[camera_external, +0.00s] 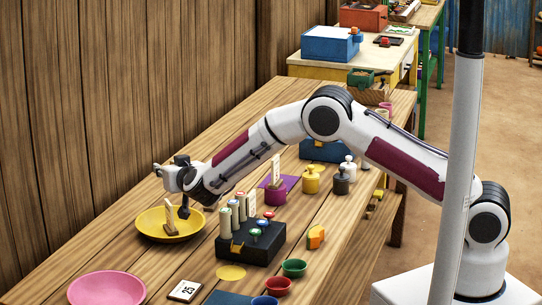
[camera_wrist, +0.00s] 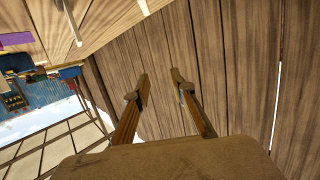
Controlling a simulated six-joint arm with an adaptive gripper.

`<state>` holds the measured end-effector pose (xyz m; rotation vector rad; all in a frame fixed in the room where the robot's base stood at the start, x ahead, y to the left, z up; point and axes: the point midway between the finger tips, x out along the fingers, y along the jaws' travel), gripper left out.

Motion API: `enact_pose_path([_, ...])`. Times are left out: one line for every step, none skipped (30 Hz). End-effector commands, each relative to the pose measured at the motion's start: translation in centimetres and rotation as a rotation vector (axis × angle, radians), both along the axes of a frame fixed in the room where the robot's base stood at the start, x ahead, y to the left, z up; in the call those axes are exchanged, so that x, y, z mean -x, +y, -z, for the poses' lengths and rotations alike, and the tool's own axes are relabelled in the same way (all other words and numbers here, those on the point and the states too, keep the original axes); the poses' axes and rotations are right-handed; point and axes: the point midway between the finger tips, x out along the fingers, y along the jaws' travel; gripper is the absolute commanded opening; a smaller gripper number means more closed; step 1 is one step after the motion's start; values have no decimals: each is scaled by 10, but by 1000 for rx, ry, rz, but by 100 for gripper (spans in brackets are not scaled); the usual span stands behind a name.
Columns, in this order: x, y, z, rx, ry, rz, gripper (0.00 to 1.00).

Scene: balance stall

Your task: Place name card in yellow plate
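The yellow plate (camera_external: 153,232) lies on the table towards the wall. A small tan upright piece, which looks like the name card (camera_external: 170,217), stands in it, leaning slightly. A small dark piece (camera_external: 184,211) is right beside it; I cannot tell what it is. My gripper (camera_external: 160,171) is above the plate's far side, turned towards the plank wall and apart from the card. In the wrist view my gripper (camera_wrist: 159,82) has its two fingers spread, with only wall between them. The card and plate are not seen in the wrist view.
A dark block with several cylinders (camera_external: 250,241) stands right of the plate. A purple holder with a card (camera_external: 275,192) and a yellow weight (camera_external: 311,180) stand farther back. The plank wall (camera_external: 100,110) is close behind.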

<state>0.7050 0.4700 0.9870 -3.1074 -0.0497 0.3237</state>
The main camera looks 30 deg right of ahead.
Motion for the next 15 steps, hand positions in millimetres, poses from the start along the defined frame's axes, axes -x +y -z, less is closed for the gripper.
enact_pose_path([-3,-4,-10,-9,0,-6,24])
enact_pose_path([-5,-6,-15,-15,2,-12,24])
enact_pose_path([-7,-9,-23,-21,5,-23,24])
enact_pose_path([-8,-11,-28,-27,8,-31,24])
enact_pose_path([-9,-13,-34,-34,10,-39,24])
enact_pose_path([-11,-16,-42,-41,15,-51,24])
enact_pose_path([-12,-19,-49,-48,17,-59,24])
enact_pose_path([-13,-22,-55,-53,22,-70,24])
enact_pose_path([-13,-26,-63,-61,26,-81,24])
enact_pose_path([-14,-29,-70,-67,30,-90,24])
enact_pose_path([-14,-32,-75,-70,34,-99,24])
enact_pose_path([-14,-36,-84,-78,39,-110,24])
enact_pose_path([-14,-40,-89,-83,44,-119,24])
enact_pose_path([-14,-43,-95,-87,48,-128,24])
enact_pose_path([-14,-47,-103,-92,53,-139,24])
